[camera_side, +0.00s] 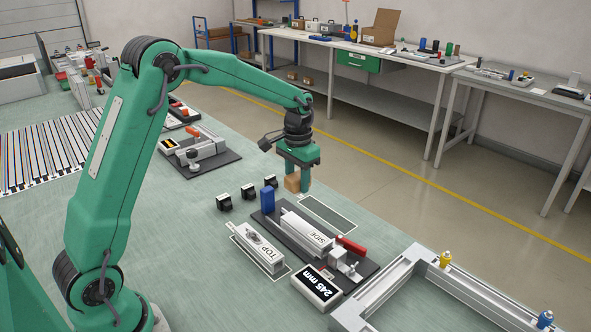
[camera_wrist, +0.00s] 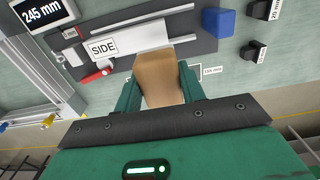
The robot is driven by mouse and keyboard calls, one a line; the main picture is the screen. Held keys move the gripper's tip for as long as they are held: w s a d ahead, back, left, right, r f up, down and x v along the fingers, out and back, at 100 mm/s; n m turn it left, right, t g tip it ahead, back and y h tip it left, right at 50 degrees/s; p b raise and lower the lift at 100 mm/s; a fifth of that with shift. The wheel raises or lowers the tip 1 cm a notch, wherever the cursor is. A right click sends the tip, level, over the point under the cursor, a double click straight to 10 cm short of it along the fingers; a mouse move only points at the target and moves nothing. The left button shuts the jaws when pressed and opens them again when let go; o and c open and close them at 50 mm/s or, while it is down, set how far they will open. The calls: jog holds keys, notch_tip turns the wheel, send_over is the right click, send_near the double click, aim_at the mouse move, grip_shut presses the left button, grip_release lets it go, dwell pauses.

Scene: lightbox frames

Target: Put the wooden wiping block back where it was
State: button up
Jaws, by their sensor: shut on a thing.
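The wooden wiping block (camera_side: 292,183) is light brown and hangs between the fingers of my gripper (camera_side: 299,185). In the wrist view the block (camera_wrist: 158,75) sits between the two green fingers of my gripper (camera_wrist: 160,88), which are shut on it. In the side view it is above the table, near a dark outlined rectangle (camera_side: 328,214) on the green mat. In the wrist view an outlined area with a small label (camera_wrist: 212,71) shows partly beside the right finger; the block and gripper hide the rest.
A dark fixture plate (camera_side: 270,222) carries a rail labelled SIDE (camera_side: 308,230), a blue block (camera_side: 267,200) and a red-handled clamp (camera_side: 351,245). A TOP-labelled rail (camera_side: 258,248), a 245 mm display (camera_side: 316,287), several small black blocks (camera_side: 248,191) and an aluminium frame (camera_side: 400,275) stand nearby.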

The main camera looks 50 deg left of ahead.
jog(key=a+f, duration=0.1)
jog(key=a, duration=1.6)
send_over(238, 182)
notch_tip(238, 182, down, 7)
jog(key=shift+s+f, duration=0.1)
jog(key=shift+f, duration=2.1)
jog(key=shift+f, duration=0.15)
jog(key=o, duration=0.9)
jog(key=shift+o, duration=0.2)
